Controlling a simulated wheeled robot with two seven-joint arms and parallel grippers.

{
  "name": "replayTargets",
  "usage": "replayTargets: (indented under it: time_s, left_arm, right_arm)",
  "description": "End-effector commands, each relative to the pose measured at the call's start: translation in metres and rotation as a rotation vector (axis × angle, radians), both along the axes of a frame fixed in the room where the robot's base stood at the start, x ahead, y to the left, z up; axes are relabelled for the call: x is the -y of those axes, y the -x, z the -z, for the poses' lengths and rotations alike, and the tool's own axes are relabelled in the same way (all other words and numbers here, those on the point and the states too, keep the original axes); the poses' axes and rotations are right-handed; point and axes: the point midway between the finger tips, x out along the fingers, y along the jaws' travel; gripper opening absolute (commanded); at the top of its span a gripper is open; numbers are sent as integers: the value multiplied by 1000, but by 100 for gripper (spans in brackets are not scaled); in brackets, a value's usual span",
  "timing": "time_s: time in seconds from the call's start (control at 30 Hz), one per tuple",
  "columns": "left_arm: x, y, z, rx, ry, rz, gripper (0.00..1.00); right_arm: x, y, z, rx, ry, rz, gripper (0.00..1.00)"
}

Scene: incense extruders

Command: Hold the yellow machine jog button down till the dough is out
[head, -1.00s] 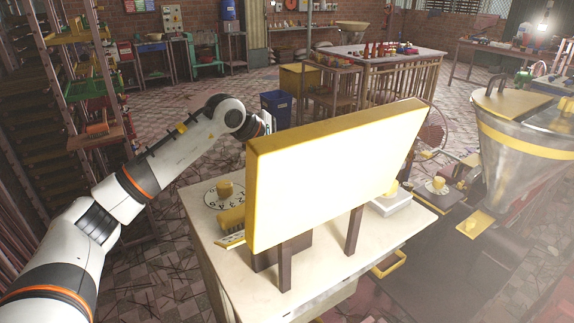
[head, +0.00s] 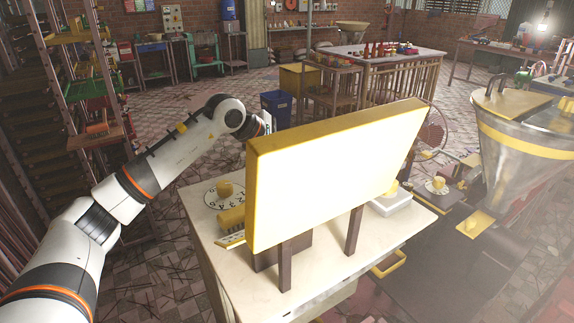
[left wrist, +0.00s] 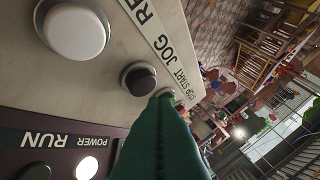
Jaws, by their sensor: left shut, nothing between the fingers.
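In the left wrist view a pale control panel (left wrist: 95,85) fills the left side, with JOG and START lettering. A dark round button (left wrist: 138,78) in a pale ring stands near the lettering. A large white button (left wrist: 75,30) is at the upper left. My left gripper (left wrist: 165,98), green in this view, is shut and empty; its tip overlaps another small round part near START. I cannot tell whether it touches or presses it. No button shows clearly yellow. In the head view this gripper is hidden behind the yellow-edged board (head: 335,175). My right gripper is out of view.
The board stands on a pale table (head: 220,275). A yellow lump (head: 225,188) sits on a numbered round plate (head: 211,202). Another yellow lump (head: 438,183) is at the right. A metal hopper (head: 515,150) with a yellow band stands at the right. Tiled floor lies behind.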

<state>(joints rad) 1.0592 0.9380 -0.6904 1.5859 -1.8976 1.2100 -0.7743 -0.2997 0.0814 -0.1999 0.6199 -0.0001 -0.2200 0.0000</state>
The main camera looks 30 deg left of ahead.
Motion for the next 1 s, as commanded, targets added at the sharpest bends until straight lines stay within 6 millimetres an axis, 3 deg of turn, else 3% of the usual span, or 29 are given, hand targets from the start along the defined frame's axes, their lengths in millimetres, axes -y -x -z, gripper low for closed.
replayTargets:
  time_s: [1.0]
  left_arm:
    - [0,0,13,0,0,0,0]
  right_arm:
    - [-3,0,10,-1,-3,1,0]
